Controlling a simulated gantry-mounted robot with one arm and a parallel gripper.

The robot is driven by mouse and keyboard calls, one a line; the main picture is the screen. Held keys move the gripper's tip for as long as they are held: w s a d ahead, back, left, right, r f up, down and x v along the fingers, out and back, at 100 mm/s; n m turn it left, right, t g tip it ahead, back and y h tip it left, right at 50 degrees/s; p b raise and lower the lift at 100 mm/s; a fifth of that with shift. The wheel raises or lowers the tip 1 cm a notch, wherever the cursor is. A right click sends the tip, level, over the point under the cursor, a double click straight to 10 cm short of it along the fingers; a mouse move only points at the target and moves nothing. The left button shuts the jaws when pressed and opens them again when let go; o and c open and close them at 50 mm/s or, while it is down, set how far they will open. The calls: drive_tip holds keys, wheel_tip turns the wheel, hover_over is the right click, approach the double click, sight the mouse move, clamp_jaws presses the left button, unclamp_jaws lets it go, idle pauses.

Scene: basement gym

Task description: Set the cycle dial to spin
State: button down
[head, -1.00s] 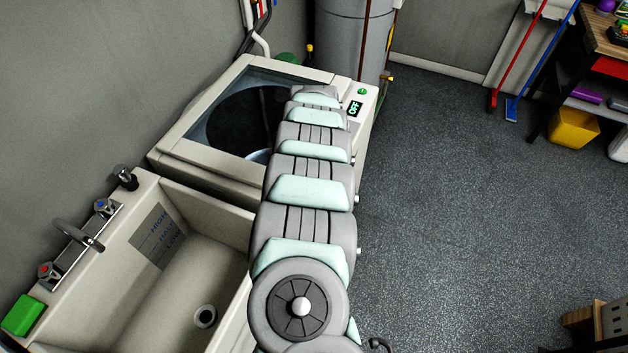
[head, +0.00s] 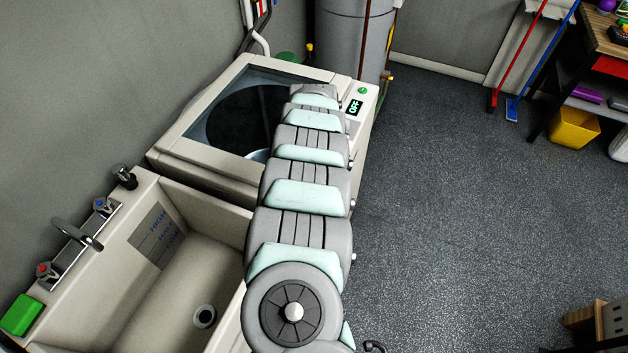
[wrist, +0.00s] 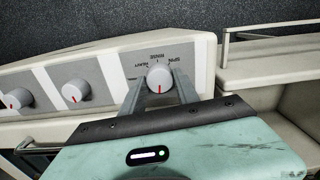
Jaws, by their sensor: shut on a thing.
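The cycle dial (wrist: 159,77) is a white round knob on the washer's front panel in the wrist view. Labels that look like spin, rinse and heavy arc above it. Its red mark points down in the picture, away from the spin label at its upper right. My gripper (wrist: 160,84) is shut on this dial, one finger on each side. In the head view the washer (head: 172,160) has a dark glass lid and a display reading OFF (head: 354,107). My arm hides the gripper and the dial there.
Two similar knobs (wrist: 76,90) (wrist: 18,99) sit to the left on the same panel. A sink basin (head: 150,290) stands beside the washer, with a ledge-like rim (wrist: 270,70) in the wrist view. The floor (head: 460,220) to the right is clear.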

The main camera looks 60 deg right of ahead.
drive_tip(key=m+b, duration=0.2)
drive_tip(key=m, duration=0.3)
drive_tip(key=shift+f, duration=0.15)
drive_tip(key=m+b, duration=0.3)
drive_tip(key=m, duration=0.3)
drive_tip(key=m+b, duration=0.4)
drive_tip(key=m, duration=0.1)
drive_tip(key=shift+d, duration=0.1)
drive_tip(key=m+b, duration=0.3)
drive_tip(key=m, duration=0.2)
drive_tip(key=shift+m, duration=0.4)
drive_tip(key=m+b, duration=0.2)
drive_tip(key=m, duration=0.3)
drive_tip(key=m+b, duration=0.1)
drive_tip(key=m, duration=0.4)
drive_tip(key=shift+s+m+b, duration=0.1)
drive_tip(key=shift+m+b, duration=0.2)
drive_tip(key=shift+m, duration=0.1)
drive_tip(key=m+b, duration=0.1)
drive_tip(key=m, duration=0.4)
drive_tip(key=shift+m, duration=0.3)
drive_tip(key=m+b, duration=0.1)
drive_tip(key=m, duration=0.3)
drive_tip(key=shift+m, duration=0.3)
